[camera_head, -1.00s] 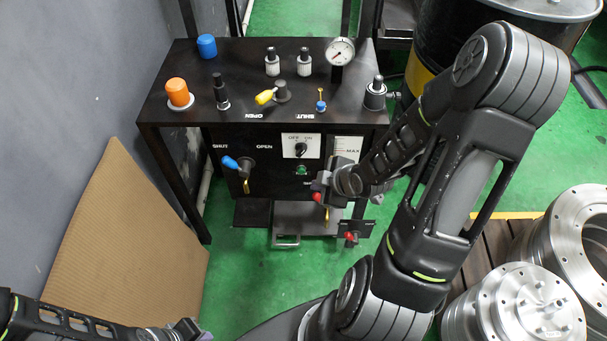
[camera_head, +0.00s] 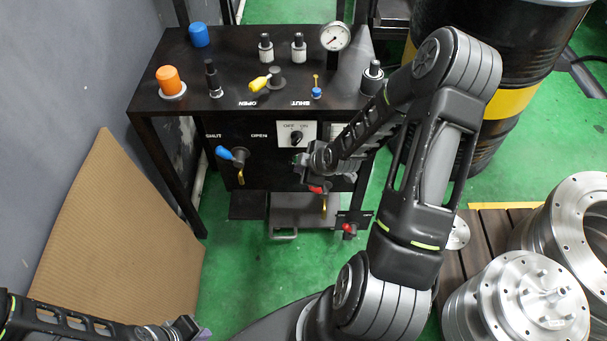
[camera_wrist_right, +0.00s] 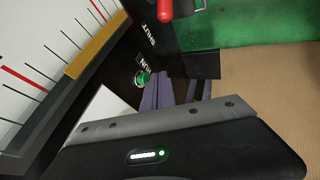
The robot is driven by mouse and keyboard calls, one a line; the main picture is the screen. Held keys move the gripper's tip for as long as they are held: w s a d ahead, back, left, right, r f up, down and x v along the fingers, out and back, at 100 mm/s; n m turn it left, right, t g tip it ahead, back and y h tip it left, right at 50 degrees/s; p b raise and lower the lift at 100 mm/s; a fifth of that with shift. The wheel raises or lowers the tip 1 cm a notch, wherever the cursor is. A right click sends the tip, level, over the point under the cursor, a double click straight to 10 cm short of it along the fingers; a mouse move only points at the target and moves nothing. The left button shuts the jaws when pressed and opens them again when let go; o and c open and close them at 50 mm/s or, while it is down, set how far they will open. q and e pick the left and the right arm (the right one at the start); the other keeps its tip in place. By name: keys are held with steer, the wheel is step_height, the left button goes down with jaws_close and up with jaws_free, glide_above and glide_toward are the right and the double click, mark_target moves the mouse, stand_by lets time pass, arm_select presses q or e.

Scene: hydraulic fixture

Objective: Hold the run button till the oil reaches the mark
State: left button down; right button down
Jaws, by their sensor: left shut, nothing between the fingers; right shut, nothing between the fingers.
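The green run button (camera_wrist_right: 143,77) with its RUN label shows in the right wrist view; my right arm hides it in the head view. My right gripper (camera_wrist_right: 161,82) is shut and empty, its fingertips close beside the button; I cannot tell whether they touch. In the head view it is at the panel front (camera_head: 302,170). The white scale (camera_wrist_right: 45,50), with black and red lines, lies at the left of the wrist view beside an amber strip (camera_wrist_right: 97,47). I cannot tell the oil level against the mark. My left gripper (camera_head: 190,328) is low at the left, shut and empty.
A blue-handled valve (camera_head: 230,154) sits left of the OFF/ON switch (camera_head: 296,138). A red handle (camera_head: 319,188) is just below my right gripper. A dial gauge (camera_head: 335,37) and several knobs stand on the bench top (camera_head: 200,110). Metal flanges (camera_head: 520,305) lie at right.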

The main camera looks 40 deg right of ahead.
steer(key=shift+w+d, duration=0.3)
steer(key=shift+w, duration=0.1)
steer(key=shift+w, duration=0.1)
